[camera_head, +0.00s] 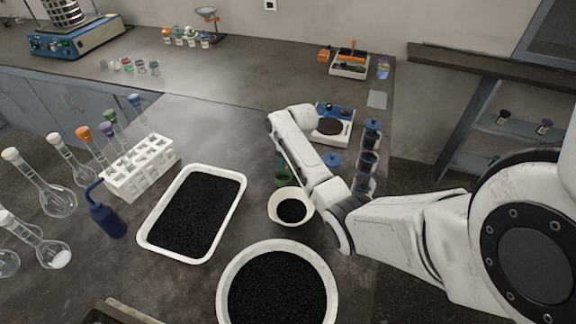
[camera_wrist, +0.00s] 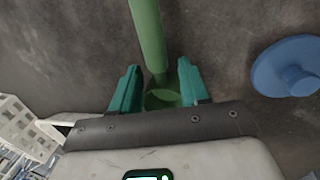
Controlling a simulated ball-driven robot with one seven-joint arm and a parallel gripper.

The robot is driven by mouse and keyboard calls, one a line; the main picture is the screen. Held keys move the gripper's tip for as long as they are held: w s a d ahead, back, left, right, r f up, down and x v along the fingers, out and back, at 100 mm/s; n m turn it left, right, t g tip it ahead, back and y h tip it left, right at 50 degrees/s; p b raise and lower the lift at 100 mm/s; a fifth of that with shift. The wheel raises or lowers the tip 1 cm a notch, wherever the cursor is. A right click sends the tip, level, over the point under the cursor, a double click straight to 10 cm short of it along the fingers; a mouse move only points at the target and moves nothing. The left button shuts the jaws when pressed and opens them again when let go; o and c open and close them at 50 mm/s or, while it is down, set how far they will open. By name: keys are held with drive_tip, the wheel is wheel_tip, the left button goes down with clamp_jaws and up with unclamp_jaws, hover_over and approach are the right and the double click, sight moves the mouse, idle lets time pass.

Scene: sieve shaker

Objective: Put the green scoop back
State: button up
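The green scoop shows in the wrist view as a long green handle (camera_wrist: 149,35) running down from the top edge, with a rounder green part (camera_wrist: 163,99) near my gripper. In the head view a green piece (camera_head: 283,177), likely the scoop, shows just behind a small white bowl and is partly hidden by my arm. My gripper (camera_wrist: 157,82) has its two teal fingers apart, one on each side of the scoop, with gaps visible beside the green. The fingertips are mostly hidden in the head view.
A small white bowl (camera_head: 273,207), a large round pan (camera_head: 227,270) and a white tray (camera_head: 232,205), all with black grains, stand nearby. Blue-lidded jars (camera_head: 370,140) and a balance (camera_head: 347,112) are close to my arm. A blue lid (camera_wrist: 290,66) lies right of the scoop.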

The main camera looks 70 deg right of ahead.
drive_tip(key=r, duration=0.4)
drive_tip(key=s+r, duration=0.1)
drive_tip(key=r, duration=0.3)
drive_tip(key=s+r, duration=0.1)
drive_tip(key=r, duration=0.3)
drive_tip(key=shift+s+d, duration=0.1)
idle(0.5)
